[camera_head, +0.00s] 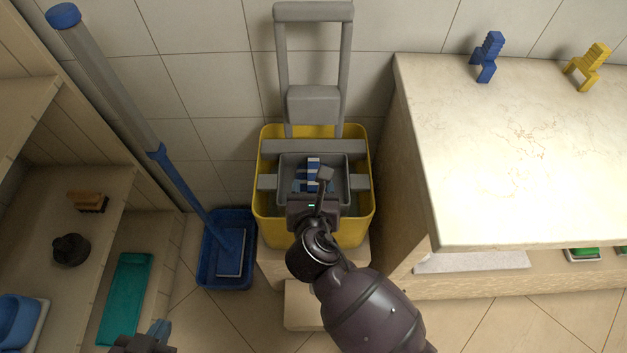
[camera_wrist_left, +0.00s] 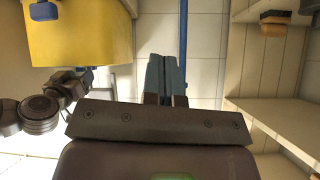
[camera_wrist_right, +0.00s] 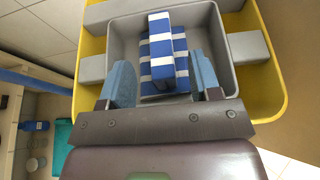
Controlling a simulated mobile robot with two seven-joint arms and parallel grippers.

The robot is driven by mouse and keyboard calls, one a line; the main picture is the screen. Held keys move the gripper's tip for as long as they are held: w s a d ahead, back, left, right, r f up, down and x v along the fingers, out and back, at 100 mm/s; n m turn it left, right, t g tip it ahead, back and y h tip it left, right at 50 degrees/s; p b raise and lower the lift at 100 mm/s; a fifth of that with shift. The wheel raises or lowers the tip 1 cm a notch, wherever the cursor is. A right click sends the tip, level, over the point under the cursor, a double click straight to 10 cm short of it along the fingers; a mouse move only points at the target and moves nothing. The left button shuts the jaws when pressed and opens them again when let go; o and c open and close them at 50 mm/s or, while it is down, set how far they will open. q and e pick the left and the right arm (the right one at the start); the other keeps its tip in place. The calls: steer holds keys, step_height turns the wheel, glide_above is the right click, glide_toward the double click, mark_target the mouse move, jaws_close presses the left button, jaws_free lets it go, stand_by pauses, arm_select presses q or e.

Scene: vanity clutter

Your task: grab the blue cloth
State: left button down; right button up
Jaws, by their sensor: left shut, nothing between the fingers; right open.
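The blue cloth (camera_head: 313,165), blue with white stripes and folded, lies in the grey inner tray of the yellow bucket. It also shows in the right wrist view (camera_wrist_right: 161,50). My right gripper (camera_wrist_right: 163,78) is open, with a finger on either side of the cloth's near part in that view; I cannot tell whether they touch it. In the head view the right gripper (camera_head: 318,185) partly covers the cloth. My left gripper (camera_head: 158,332) is at the bottom left of the head view, away from the cloth. In the left wrist view its fingers (camera_wrist_left: 166,72) are together and empty.
The yellow bucket (camera_head: 262,212) has a grey upright handle frame (camera_head: 281,62). A blue mop (camera_head: 180,180) stands in a blue bucket (camera_head: 207,270) to its left. A marble counter (camera_head: 520,160) is on the right, wooden shelves (camera_head: 100,210) on the left.

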mark_target(313, 176)
steer(key=x, duration=0.1)
steer(key=b+x, duration=0.1)
steer(key=shift+w+f, duration=0.15)
steer(key=shift+f, duration=0.2)
steer(key=shift+w, duration=0.55)
steer(key=shift+w+r, duration=0.1)
steer(key=c, duration=1)
arm_select(q)
steer(key=shift+w+d+m, duration=0.15)
steer(key=shift+m, duration=0.15)
